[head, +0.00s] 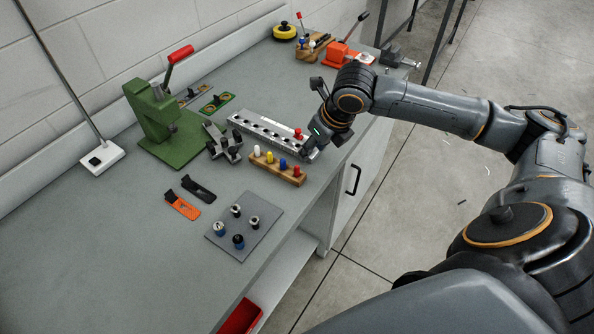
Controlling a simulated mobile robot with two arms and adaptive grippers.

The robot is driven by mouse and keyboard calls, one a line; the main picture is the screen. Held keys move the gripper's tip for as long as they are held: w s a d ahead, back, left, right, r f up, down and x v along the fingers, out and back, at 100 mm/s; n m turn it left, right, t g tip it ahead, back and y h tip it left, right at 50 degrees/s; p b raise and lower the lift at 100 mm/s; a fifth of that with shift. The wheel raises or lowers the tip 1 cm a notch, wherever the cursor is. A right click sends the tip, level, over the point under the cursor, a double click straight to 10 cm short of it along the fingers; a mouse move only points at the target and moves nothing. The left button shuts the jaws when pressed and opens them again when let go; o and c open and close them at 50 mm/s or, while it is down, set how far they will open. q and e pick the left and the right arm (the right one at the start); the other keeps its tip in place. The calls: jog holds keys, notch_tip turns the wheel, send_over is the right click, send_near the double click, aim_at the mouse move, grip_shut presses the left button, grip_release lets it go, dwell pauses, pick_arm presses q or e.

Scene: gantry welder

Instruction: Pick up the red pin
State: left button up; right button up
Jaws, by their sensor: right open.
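A wooden block (274,171) near the bench's right edge holds a row of white, yellow, blue and red pins. The red pin (297,170) stands upright at the block's right end. Another red piece (298,133) stands at the right end of a long silver rail with holes (262,133), just behind the block. My right gripper (310,151) is open, pointing down beside the rail's right end, just behind and right of the red pin. Its fingertips are small and partly hidden by the wrist. I cannot tell how far above the bench they are. My left gripper is out of view.
A green press (160,125) with a red handle stands at the back left. A grey plate (246,227) with several small knobs lies in front. A dark clamp-like fixture (221,141) stands left of the rail. The bench's left front is clear.

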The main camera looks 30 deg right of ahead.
send_over(298, 167)
jog(key=s+d, duration=0.1)
jog(key=s, duration=0.1)
notch_tip(298, 167, down, 5)
jog(key=x, duration=0.1)
jog(key=p+x, duration=0.1)
jog(key=x, duration=0.2)
jog(key=shift+a+f+p, duration=0.3)
jog(key=shift+a+f, duration=0.05)
jog(key=shift+a, duration=0.05)
jog(key=shift+w+f, duration=0.1)
jog(key=shift+f, duration=0.25)
jog(key=shift+c, duration=0.2)
grip_shut()
